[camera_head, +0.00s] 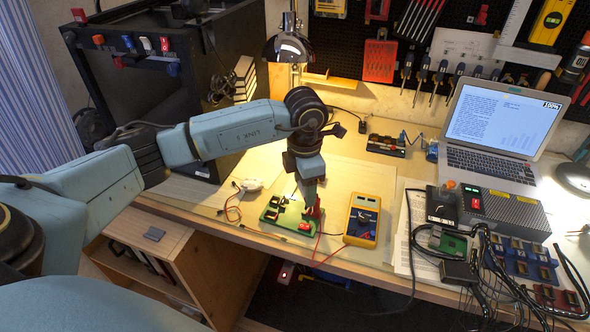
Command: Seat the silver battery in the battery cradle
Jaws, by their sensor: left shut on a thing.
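My left arm reaches in from the left and its gripper (308,203) points down over the green board (283,225) on the workbench. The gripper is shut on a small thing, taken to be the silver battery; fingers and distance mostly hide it. The green board carries a dark holder with yellowish parts (271,214), which looks like the battery cradle, and a red switch (304,227). I cannot tell whether the held thing touches the cradle. My right gripper is not in view.
A yellow multimeter (363,220) lies just right of the board, with red leads nearby. A white round thing (250,184) lies to the left. A lamp (289,47), a laptop (498,125) and a grey power box (497,211) stand around. Cables crowd the right.

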